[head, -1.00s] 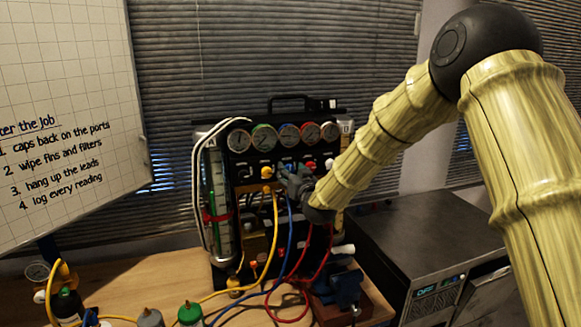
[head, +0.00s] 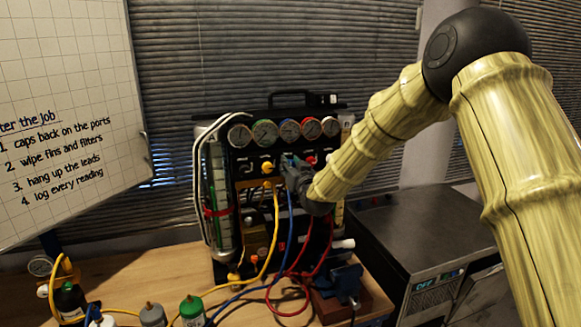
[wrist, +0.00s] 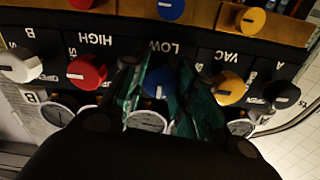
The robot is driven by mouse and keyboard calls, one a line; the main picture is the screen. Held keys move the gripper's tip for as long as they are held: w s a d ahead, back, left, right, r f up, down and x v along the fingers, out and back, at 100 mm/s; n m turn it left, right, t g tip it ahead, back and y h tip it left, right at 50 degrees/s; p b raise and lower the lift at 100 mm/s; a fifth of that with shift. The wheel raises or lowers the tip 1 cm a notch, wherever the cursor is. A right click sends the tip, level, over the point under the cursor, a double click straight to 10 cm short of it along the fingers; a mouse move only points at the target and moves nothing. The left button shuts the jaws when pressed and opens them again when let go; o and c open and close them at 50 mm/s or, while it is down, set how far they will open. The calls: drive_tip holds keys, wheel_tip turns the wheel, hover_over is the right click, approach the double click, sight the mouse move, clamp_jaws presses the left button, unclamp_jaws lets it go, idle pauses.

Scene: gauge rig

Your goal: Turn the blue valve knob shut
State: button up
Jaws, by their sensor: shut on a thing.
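The blue valve knob (wrist: 159,82) is on the black manifold panel, under the upside-down label LOW in the wrist view. My gripper (wrist: 160,94) has its teal-lit fingers on both sides of the knob, shut on it. A white mark shows on the knob's face; part of the knob is hidden by the fingers. In the head view my gripper (head: 287,164) reaches the panel just below the row of gauges, and the knob is mostly covered there.
A red knob (wrist: 86,73) and a yellow knob (wrist: 229,87) flank the blue one closely. Another blue knob (wrist: 171,8) sits on the brown strip. Gauges (head: 290,130) line the rig's top. Yellow, blue and red hoses (head: 291,225) hang below my gripper.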

drive_tip(key=shift+f+b, duration=0.15)
drive_tip(key=shift+b, duration=0.2)
drive_tip(key=shift+d+f+m+b, duration=0.1)
drive_tip(key=shift+m+b, duration=0.6)
drive_tip(key=shift+b, duration=0.05)
drive_tip(key=m+b, duration=0.2)
drive_tip(key=b, duration=0.1)
drive_tip(key=shift+m, duration=0.3)
drive_tip(key=m+b, duration=0.5)
drive_tip(key=b, duration=0.1)
drive_tip(key=shift+f, duration=0.1)
drive_tip(key=m+b, duration=0.4)
drive_tip(key=shift+m+b, duration=0.35)
drive_tip(key=shift+m, duration=0.05)
drive_tip(key=m+b, duration=0.2)
drive_tip(key=shift+m+b, duration=0.3)
drive_tip(key=shift+m, duration=0.1)
drive_tip(key=shift+r+m+b, duration=0.25)
drive_tip(key=shift+m+b, duration=0.25)
drive_tip(key=shift+m, duration=0.2)
